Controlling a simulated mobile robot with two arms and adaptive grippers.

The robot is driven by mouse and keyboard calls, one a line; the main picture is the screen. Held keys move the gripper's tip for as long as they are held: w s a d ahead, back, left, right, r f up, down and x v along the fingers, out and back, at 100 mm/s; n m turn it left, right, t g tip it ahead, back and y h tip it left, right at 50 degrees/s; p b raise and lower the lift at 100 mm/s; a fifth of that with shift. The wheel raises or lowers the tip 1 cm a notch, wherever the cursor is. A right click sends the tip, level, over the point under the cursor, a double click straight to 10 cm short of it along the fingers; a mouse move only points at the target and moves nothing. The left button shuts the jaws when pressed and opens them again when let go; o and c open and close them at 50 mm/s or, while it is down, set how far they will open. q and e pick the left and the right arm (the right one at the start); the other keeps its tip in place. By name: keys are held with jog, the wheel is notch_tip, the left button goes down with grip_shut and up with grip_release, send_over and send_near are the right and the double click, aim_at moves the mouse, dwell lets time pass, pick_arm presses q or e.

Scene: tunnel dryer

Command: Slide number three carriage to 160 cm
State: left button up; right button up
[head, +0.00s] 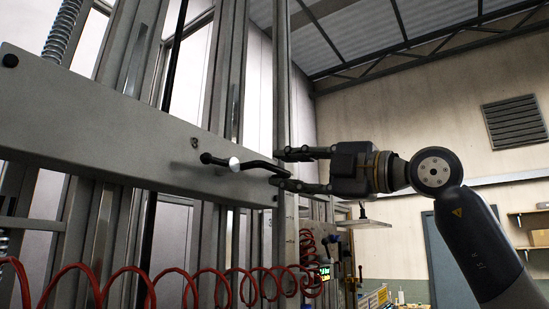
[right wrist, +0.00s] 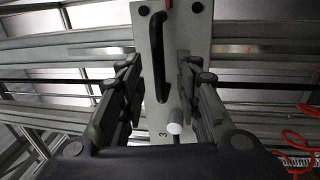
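The number three carriage is a long grey plate (head: 100,125) marked "3" in the head view. A black bar handle (head: 262,164) stands out from it, and a white-tipped knob (head: 233,164) shows beside the handle. My right gripper (head: 282,169) is at the plate's right end, with its fingers apart above and below the handle. In the right wrist view the handle (right wrist: 158,60) lies between the open fingers (right wrist: 158,75), with gaps on both sides. The plate (right wrist: 197,40) is behind it, and the knob (right wrist: 174,128) is lower. My left gripper is not in view.
Tall grey vertical rails (head: 282,80) stand behind the plate. A coiled red hose (head: 180,285) hangs below it. A panel with a lit display (head: 325,273) is farther back. The space right of the rails is open around my right arm. No 160 cm mark is readable.

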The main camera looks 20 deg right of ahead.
aim_at(277, 171)
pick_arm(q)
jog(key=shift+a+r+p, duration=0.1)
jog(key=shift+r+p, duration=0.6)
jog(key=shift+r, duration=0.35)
pick_arm(e)
jog(key=shift+x, duration=1.75)
jog(key=shift+w, duration=0.1)
grip_shut()
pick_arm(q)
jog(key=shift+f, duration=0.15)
pick_arm(e)
jog(key=shift+f, duration=0.15)
